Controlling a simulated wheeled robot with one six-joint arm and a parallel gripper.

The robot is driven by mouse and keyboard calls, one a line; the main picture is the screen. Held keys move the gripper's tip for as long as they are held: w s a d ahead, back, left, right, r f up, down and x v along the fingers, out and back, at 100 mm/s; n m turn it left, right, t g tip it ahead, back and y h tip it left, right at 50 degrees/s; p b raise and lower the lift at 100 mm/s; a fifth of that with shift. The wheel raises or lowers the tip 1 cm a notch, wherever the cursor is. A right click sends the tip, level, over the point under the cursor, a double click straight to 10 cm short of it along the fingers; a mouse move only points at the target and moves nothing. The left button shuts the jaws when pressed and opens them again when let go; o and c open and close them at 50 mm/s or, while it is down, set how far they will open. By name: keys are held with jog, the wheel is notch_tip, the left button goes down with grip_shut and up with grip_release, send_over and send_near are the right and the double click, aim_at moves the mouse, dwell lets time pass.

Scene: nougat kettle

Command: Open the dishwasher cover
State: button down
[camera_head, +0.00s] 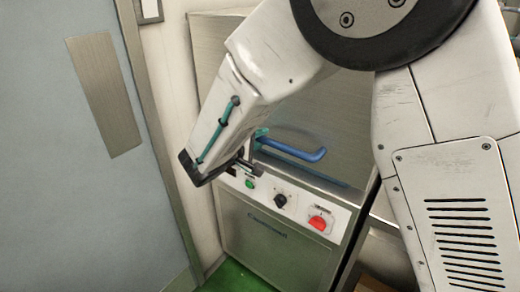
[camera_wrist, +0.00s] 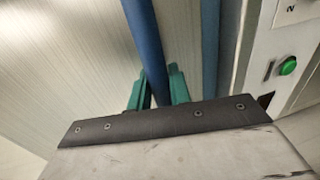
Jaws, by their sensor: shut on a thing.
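The dishwasher cover (camera_head: 330,115) is a brushed-metal hood above the control panel, and it looks closed down against it. A blue bar handle (camera_head: 300,152) runs across its lower front; its left part is hidden behind my arm. My gripper (camera_head: 260,136) is at the left part of this handle. In the wrist view the teal fingers of my gripper (camera_wrist: 158,82) stand on either side of the blue handle (camera_wrist: 142,30), shut on it. A darker blue strip beside it looks like the handle's reflection in the metal.
The control panel (camera_head: 265,197) below the cover has a green button (camera_head: 249,183), a black knob (camera_head: 280,201) and a red switch (camera_head: 318,222). A grey-blue door (camera_head: 60,190) stands at the left. Green floor (camera_head: 235,278) shows at the bottom.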

notch_tip(320, 180, up, 31)
jog(key=c, duration=1.3)
grip_release()
jog(key=v, duration=0.8)
jog(key=shift+w, duration=0.1)
